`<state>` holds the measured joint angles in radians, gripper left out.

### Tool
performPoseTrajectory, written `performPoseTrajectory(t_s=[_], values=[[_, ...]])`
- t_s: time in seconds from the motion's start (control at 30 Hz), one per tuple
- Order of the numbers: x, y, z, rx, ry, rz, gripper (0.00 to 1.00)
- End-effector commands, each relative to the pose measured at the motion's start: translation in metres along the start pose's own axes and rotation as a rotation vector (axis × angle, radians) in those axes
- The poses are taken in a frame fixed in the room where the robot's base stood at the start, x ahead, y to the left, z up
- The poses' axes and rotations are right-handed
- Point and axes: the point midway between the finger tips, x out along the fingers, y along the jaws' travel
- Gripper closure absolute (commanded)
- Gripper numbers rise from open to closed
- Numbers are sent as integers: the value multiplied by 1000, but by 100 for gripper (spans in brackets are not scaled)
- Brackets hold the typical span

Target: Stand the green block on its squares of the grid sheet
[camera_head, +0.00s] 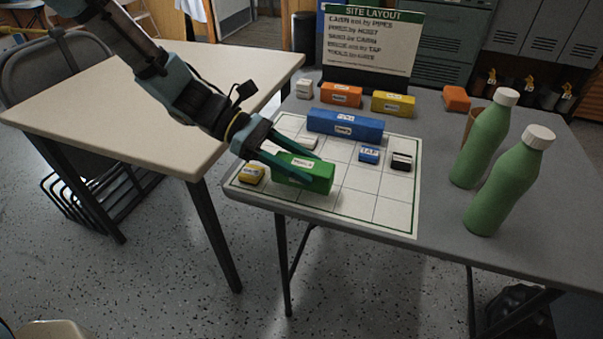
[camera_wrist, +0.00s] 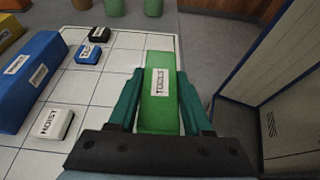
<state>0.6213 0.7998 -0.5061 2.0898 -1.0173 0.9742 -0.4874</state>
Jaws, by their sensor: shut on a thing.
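The green block (camera_head: 305,174), labelled TOOLS, is between the fingers of my gripper (camera_head: 290,160) at the front left part of the grid sheet (camera_head: 375,209). In the wrist view the green block (camera_wrist: 158,90) lies lengthwise between the two teal fingers of my gripper (camera_wrist: 160,100), which are shut on it. I cannot tell whether its underside touches the sheet. A yellow tile (camera_head: 251,174) is just left of the block. A white HOIST tile (camera_wrist: 54,123) and the long blue block (camera_head: 345,125) stand farther back on the sheet.
A blue TAP tile (camera_head: 368,154) and a black-and-white tile (camera_head: 401,161) are on the sheet's right half. Two green bottles (camera_head: 485,138) stand to the right. Orange (camera_head: 341,95) and yellow (camera_head: 393,104) blocks lie behind, before the SITE LAYOUT sign (camera_head: 372,42). Front right squares are bare.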

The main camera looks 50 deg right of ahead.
Motion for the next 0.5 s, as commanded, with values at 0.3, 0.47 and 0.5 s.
performPoseTrajectory(t_s=[0.3,0.47,0.5], values=[[10,0,-22,1,-1,-1,100],[9,0,-22,0,0,-1,42],[9,0,-22,0,0,-1,37]])
